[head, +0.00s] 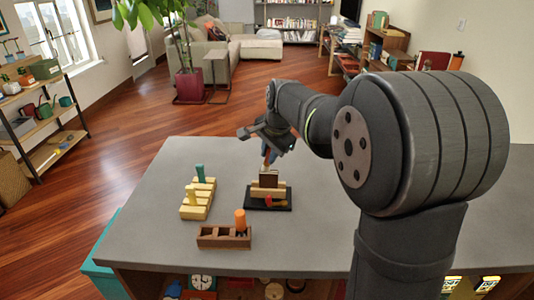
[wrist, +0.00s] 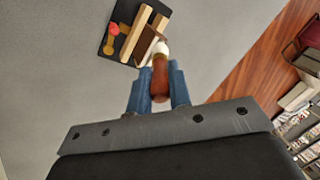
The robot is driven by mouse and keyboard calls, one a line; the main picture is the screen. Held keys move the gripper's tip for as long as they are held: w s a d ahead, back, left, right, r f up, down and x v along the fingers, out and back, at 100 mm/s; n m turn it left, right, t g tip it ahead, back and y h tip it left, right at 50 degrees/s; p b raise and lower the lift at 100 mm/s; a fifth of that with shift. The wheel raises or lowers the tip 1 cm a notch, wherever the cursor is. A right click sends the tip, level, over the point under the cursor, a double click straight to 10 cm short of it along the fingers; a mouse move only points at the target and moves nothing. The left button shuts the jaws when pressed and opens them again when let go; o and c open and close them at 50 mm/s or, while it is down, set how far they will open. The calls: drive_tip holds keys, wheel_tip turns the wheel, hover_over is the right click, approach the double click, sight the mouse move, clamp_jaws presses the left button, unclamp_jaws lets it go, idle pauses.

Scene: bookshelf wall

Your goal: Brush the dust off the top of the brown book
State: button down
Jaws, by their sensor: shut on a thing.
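The brown book (head: 268,179) stands upright between pale wooden bars (head: 258,191) on a black base (head: 282,207) on the grey table. In the wrist view the brown book (wrist: 146,43) shows between two pale bars (wrist: 132,34). My gripper (wrist: 159,95), with blue fingers, is shut on a brush with a red-brown handle (wrist: 160,78) and a white end (wrist: 161,49). The white end points at the book and overlaps its edge in the wrist view; I cannot tell whether they touch. In the head view my gripper (head: 269,150) is just above the book.
A red and yellow item (head: 276,202) lies at the front of the base. A yellow rack (head: 195,212) with a teal peg (head: 200,172) stands to the left. A brown wooden box (head: 212,237) holding an orange-topped item (head: 240,220) stands in front.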

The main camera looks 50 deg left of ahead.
drive_tip(key=shift+s+a, duration=0.25)
drive_tip(key=shift+s, duration=0.4)
idle(1.9)
wheel_tip(320, 180, up, 6)
idle(0.7)
drive_tip(key=shift+r, duration=0.1)
wheel_tip(320, 180, up, 3)
drive_tip(key=shift+f, duration=0.1)
idle(0.5)
drive_tip(key=shift+w, duration=0.1)
